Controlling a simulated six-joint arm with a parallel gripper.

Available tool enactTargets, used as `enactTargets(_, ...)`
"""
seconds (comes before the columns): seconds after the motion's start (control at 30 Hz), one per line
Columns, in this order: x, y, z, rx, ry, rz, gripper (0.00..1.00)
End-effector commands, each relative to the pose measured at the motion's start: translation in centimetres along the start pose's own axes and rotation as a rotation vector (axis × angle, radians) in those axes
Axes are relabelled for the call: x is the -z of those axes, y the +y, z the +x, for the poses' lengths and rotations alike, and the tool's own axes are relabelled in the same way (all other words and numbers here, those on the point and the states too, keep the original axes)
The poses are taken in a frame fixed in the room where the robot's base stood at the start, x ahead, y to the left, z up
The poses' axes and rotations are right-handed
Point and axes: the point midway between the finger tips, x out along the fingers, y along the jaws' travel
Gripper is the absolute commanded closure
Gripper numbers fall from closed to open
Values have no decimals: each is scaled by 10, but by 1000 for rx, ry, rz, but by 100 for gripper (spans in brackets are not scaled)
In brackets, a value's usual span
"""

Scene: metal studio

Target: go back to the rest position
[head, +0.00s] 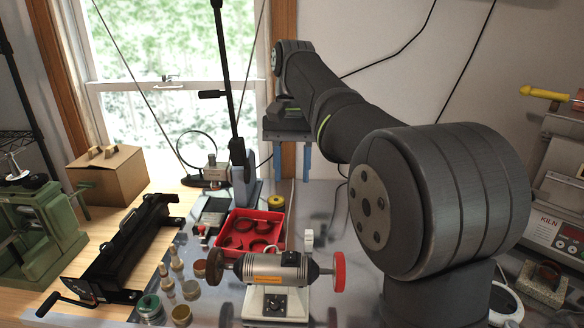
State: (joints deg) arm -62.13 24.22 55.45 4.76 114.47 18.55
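My dark arm reaches from the lower right up toward the window. Its far end is at the top of the picture, in front of the window frame. I cannot make out my gripper in the head view; no fingers show, and it may be hidden behind my own arm links. Nothing is seen held. No marker of a rest position shows.
A bench grinder-polisher (275,268) stands at the front of the metal bench. Behind it is a red tray (232,250) with dark rings. Small jars (182,315), a black crank machine (122,250), a cardboard box (108,178) and a kiln (562,232) stand around.

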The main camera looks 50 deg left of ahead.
Motion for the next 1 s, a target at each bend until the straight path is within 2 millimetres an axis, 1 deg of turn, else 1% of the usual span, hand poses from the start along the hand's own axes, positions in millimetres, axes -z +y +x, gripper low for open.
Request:
enactTargets(0.53,0,0,0,0,0,0,60)
enactTargets(0.67,0,0,4,0,-1,0,60)
enactTargets(0.77,0,0,13,0,-1,0,60)
enactTargets(0.87,0,0,26,-1,-2,0,60)
enactTargets(1.0,0,0,50,-1,-2,0,60)
